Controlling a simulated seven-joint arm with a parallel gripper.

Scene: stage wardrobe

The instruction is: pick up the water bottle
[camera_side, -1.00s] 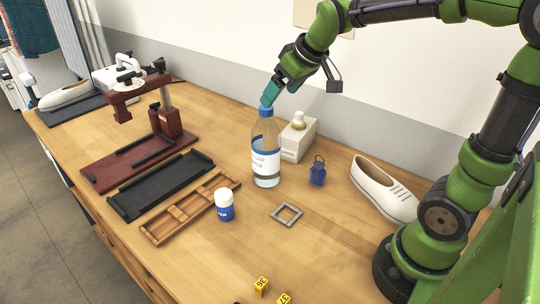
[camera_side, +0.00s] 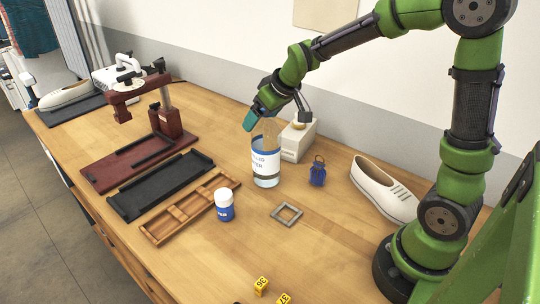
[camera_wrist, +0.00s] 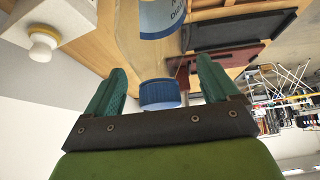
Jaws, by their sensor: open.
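The water bottle (camera_side: 265,168) stands upright on the wooden table in the side view. It is clear, with a white and blue label. In the wrist view the blue cap (camera_wrist: 159,94) lies between the two teal fingers of my gripper (camera_wrist: 158,90). Gaps show on both sides of the cap, and the fingers are open. The bottle's body (camera_wrist: 150,45) extends beyond the cap.
A cream box with a round knob (camera_side: 299,140) stands close behind the bottle. A blue lantern-like item (camera_side: 317,172), a white shoe (camera_side: 383,190), a grey square frame (camera_side: 286,214) and a small blue-and-white jar (camera_side: 224,205) are nearby. A wooden tray (camera_side: 166,226) and black tray (camera_side: 150,190) lie left.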

